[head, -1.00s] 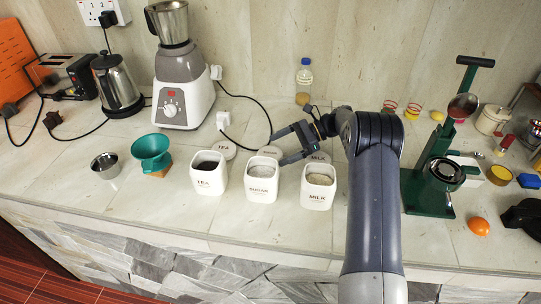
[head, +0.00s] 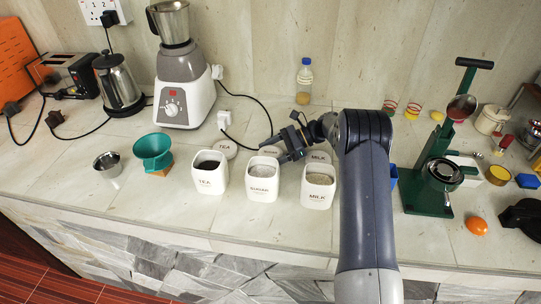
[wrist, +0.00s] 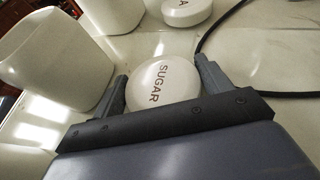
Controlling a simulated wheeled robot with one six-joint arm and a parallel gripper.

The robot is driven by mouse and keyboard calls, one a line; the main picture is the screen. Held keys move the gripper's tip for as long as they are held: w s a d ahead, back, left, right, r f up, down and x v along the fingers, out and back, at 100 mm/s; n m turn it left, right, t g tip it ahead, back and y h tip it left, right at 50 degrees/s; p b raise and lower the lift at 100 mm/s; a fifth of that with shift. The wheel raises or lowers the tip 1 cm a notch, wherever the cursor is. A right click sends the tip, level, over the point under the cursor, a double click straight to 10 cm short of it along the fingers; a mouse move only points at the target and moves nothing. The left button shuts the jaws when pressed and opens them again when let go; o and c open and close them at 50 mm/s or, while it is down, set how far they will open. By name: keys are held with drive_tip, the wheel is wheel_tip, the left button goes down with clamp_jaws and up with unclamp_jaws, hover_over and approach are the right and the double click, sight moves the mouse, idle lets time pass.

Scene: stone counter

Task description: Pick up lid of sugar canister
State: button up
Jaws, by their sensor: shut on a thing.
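The round white sugar lid (wrist: 162,84) lies between my gripper's two fingers in the wrist view, with SUGAR printed on top. In the head view the lid (head: 271,151) is partly hidden behind my gripper (head: 284,143). My gripper (wrist: 161,72) is shut on the lid, one finger on each side. The lid looks at counter level; whether it touches the counter is unclear. The open white sugar canister (head: 262,184) stands in front of the lid, with pale contents.
The tea canister (head: 209,178) and milk canister (head: 318,190) flank the sugar canister. The tea lid (head: 226,149) and milk lid (head: 319,157) lie behind. A black cable (wrist: 216,68) runs close by. A blender (head: 183,90) stands left; a green press (head: 435,175) stands right.

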drive_tip(key=shift+c, duration=1.3)
